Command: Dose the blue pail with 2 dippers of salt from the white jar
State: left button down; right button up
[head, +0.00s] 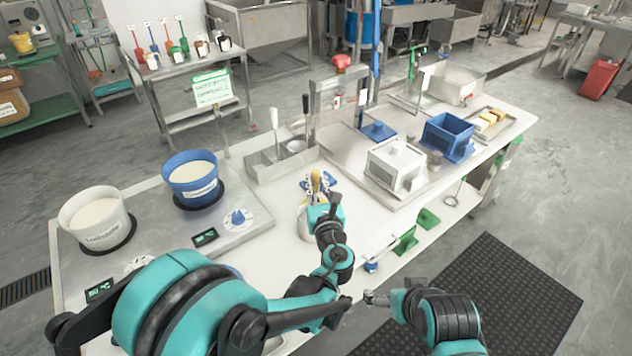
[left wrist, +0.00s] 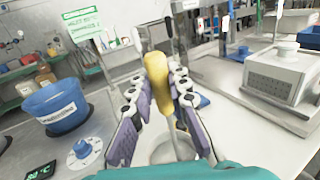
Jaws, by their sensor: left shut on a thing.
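My left gripper (head: 318,186) is shut on the yellow handle of a dipper (left wrist: 157,80), which stands nearly upright between its purple finger pads in the left wrist view. The dipper's lower end goes down to a whitish round vessel, apparently the white jar (left wrist: 168,152); its contents are hidden. In the head view this vessel sits on the white bench below the gripper, mostly covered by it. The blue pail (head: 192,181), with pale contents, stands on a black disc left of the gripper; it also shows in the left wrist view (left wrist: 55,105).
A white pail (head: 97,220) with pale contents stands at the far left. A grey metal holder (head: 270,168) with upright tools is behind the gripper. A white box (head: 395,165) and a blue box (head: 447,137) stand to the right. Some bare bench lies right of the gripper.

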pick_arm(q)
jog(key=shift+r, duration=0.1)
notch_tip(320, 180, up, 12)
jog(key=p, duration=0.9)
jog(key=shift+f, duration=0.2)
dwell(0.6)
